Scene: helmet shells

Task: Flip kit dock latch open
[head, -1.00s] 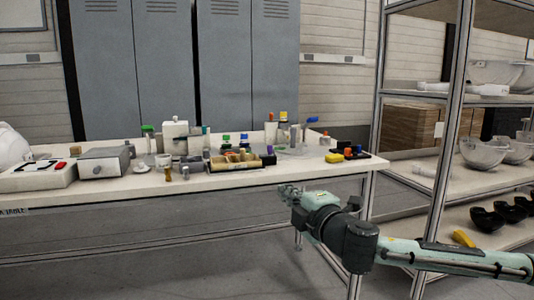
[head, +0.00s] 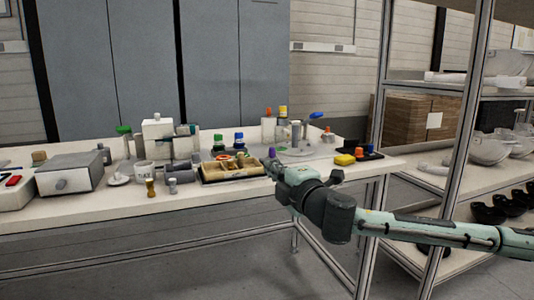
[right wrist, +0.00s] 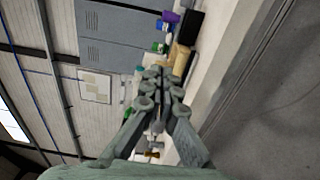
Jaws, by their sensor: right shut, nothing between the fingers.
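My right gripper (head: 272,165) is shut and empty at the front edge of the table, beside the right end of a tan compartment tray (head: 232,176). In the right wrist view its fingers (right wrist: 162,75) are together, with the table's things beyond them. I cannot make out a latch. A grey box with a front knob (head: 70,172) stands at the left. My left gripper is out of view.
A metal-framed shelf (head: 463,130) with clear bowls stands at the right. Grey lockers are behind.

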